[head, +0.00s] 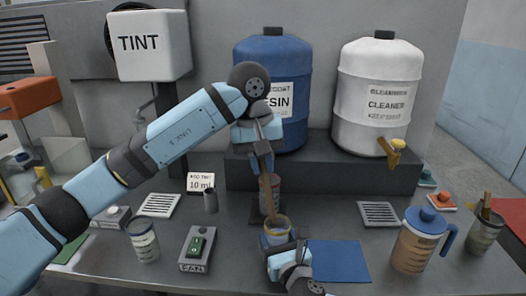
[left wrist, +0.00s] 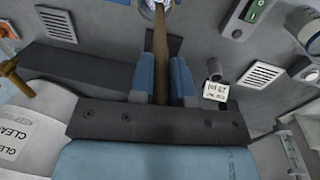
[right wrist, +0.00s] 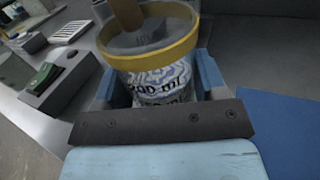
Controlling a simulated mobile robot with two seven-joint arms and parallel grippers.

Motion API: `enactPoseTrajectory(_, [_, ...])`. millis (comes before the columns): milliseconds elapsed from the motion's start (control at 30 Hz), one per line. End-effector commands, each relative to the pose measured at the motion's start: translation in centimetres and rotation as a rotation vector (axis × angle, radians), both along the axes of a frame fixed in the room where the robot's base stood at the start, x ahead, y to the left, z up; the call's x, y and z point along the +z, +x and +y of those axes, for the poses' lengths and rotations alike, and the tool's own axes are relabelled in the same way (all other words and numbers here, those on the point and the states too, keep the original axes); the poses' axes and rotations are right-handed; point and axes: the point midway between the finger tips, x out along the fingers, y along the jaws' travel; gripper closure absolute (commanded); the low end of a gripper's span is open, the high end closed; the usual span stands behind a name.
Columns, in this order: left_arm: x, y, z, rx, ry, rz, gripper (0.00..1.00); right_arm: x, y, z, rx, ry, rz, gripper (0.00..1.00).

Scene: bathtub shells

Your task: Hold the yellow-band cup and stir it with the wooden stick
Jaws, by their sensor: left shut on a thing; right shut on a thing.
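The yellow-band cup (head: 277,233) is upright at the front middle of the bench; its yellow rim (right wrist: 160,48) and printed side fill the right wrist view. My right gripper (right wrist: 155,90) is shut on the cup, one finger on each side. The wooden stick (head: 268,190) points down from my left gripper (head: 262,165), its lower end at the cup's mouth. In the left wrist view the stick (left wrist: 160,50) runs between the two blue fingers of my left gripper (left wrist: 161,82), which is shut on it. In the right wrist view the stick's lower end is inside the cup.
A blue mat (head: 338,261) lies right of the cup, a switch box (head: 197,250) and a clear cup (head: 144,240) to the left. A blue-lidded jug (head: 415,240) stands at the right. Resin (head: 272,75) and cleaner drums (head: 378,85) are behind.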

Motion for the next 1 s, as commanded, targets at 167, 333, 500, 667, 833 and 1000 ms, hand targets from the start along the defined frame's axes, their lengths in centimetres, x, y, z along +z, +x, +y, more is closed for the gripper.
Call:
enactPoseTrajectory(167, [-1.7,0.0,-0.2,0.000,0.001,0.001,1.00,0.0,0.0,0.0,0.000,0.000,0.000,0.54])
enactPoseTrajectory(333, [-3.2,0.0,-0.5,0.000,0.002,0.001,1.00,0.0,0.0,0.0,0.000,0.000,0.000,0.54])
enactPoseTrajectory(500, [-4.7,0.0,-0.7,-0.001,0.002,0.001,1.00,0.0,0.0,0.0,0.000,0.000,0.000,0.54])
enactPoseTrajectory(667, [-6.1,0.0,-0.9,0.000,0.001,0.001,1.00,0.0,0.0,0.0,0.000,0.000,0.000,0.54])
enactPoseTrajectory(833, [-7.6,0.0,-1.1,0.000,0.001,0.002,1.00,0.0,0.0,0.0,0.000,0.000,0.000,0.54])
enactPoseTrajectory(1000, [-8.7,0.0,-1.3,-0.001,0.001,0.000,1.00,0.0,0.0,0.0,0.000,0.000,0.000,0.54])
